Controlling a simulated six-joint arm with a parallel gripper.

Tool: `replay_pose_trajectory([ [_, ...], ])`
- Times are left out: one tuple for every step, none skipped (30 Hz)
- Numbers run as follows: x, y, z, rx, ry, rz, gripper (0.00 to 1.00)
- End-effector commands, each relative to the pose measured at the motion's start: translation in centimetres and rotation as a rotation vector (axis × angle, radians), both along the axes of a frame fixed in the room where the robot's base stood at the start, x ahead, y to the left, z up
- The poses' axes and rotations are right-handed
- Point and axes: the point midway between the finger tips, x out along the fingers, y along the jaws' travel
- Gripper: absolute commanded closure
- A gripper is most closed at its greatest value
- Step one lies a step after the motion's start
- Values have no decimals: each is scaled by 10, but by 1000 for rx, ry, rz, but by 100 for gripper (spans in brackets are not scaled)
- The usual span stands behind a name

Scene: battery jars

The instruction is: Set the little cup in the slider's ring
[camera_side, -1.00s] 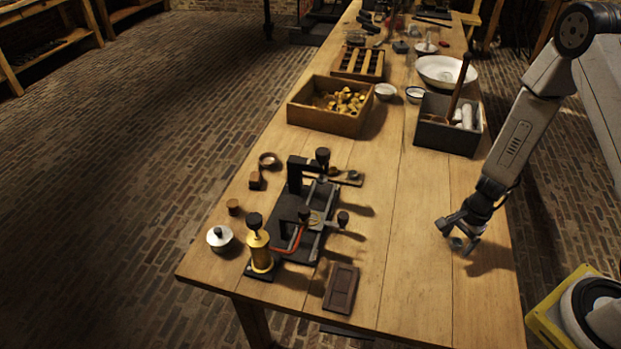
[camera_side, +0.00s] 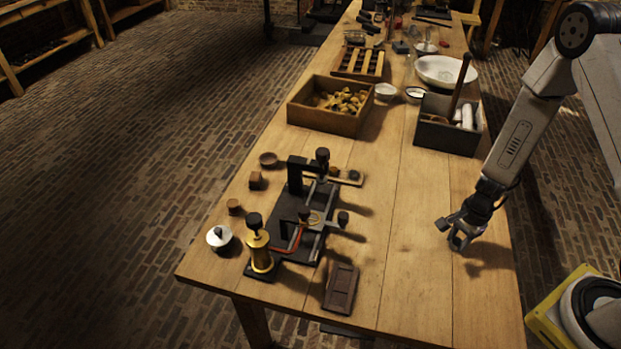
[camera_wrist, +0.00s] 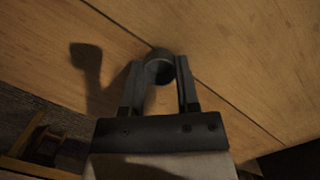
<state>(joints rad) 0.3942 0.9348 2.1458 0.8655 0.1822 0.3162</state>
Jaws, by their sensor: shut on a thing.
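My gripper (camera_side: 460,236) is near the right edge of the table in the side view, well right of the black apparatus. It is shut on the little cup. The wrist view shows the small dark grey cup (camera_wrist: 158,69) between the fingertips (camera_wrist: 160,76), with its round mouth showing. The cup's shadow lies apart from it on the wood, so it appears held above the table. The black apparatus (camera_side: 288,218) has rails and a slider with a small brass ring (camera_side: 315,219). The ring looks empty, though it is small here.
A dark wooden tray (camera_side: 341,288) lies in front. Boxes (camera_side: 329,122) stand farther back. Bare wood (camera_side: 405,225) lies between gripper and apparatus.

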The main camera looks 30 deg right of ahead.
Motion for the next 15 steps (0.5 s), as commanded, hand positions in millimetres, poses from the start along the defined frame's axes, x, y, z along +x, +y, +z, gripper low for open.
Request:
replay_pose_trajectory([
  [0,0,0,0,0,0,100],
  [0,0,1,0,0,0,100],
  [0,0,1,0,-1,0,100],
  [0,0,2,0,-1,1,100],
  [0,0,3,0,-1,1,100],
  [0,0,4,0,-1,2,100],
  [0,0,5,0,-1,2,100],
  [0,0,6,1,-1,1,100],
  [0,0,8,1,-1,1,100],
  [0,0,10,1,-1,2,100],
  [1,0,12,1,-2,1,100],
  [1,0,14,1,-3,2,100],
  [1,0,17,1,-3,2,100],
  [1,0,19,1,-2,1,100],
  [1,0,23,0,-3,1,100],
])
